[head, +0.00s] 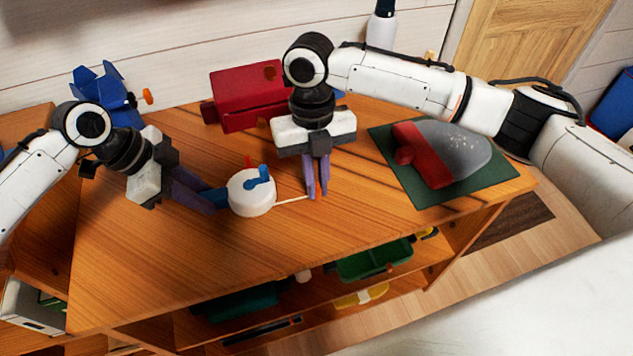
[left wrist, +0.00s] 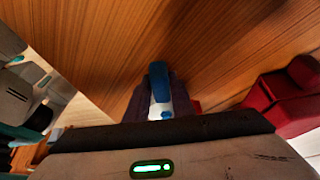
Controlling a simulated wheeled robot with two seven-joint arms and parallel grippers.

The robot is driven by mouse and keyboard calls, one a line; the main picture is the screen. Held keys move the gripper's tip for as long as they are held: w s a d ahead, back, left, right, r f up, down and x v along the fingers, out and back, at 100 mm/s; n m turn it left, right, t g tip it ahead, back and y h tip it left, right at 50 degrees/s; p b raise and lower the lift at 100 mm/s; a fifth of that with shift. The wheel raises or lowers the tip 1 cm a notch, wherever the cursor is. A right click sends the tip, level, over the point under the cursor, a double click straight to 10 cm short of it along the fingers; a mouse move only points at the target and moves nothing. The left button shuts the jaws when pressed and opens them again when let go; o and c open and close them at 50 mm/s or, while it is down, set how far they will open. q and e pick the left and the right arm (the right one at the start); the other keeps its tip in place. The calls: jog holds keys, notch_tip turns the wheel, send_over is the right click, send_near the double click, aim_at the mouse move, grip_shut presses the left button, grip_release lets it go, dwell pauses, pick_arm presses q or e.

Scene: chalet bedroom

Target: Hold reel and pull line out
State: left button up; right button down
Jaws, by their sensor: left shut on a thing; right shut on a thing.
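The reel (head: 252,196) is a white round drum with a blue crank on top and a small red part at its far side. A blue handle (head: 216,197) sticks out from its left side. My left gripper (head: 222,202) is shut on this blue handle; the handle also shows between the fingers in the left wrist view (left wrist: 158,78). A short pale line (head: 291,200) runs from the reel's right side to my right gripper (head: 318,195). My right gripper is shut on the line's end, with its fingers pointing down. The drum is mostly hidden in the left wrist view.
A red box (head: 247,97) stands behind my right gripper. A grey and red object (head: 455,155) lies on a green mat (head: 497,193) at the right. A blue object (head: 107,97) stands at the back left. The tabletop (head: 190,270) in front is clear.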

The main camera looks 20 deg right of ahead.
jog(key=shift+d, duration=1.85)
jog(key=shift+s, duration=0.1)
jog(key=c, duration=1.8)
grip_release()
jog(key=shift+a, duration=0.1)
jog(key=shift+r, duration=0.15)
jog(key=shift+w+a+r, duration=0.1)
jog(key=shift+w+r, duration=0.15)
jog(key=shift+r, duration=1.15)
jog(key=shift+w+r, duration=0.2)
jog(key=shift+r, duration=1.2)
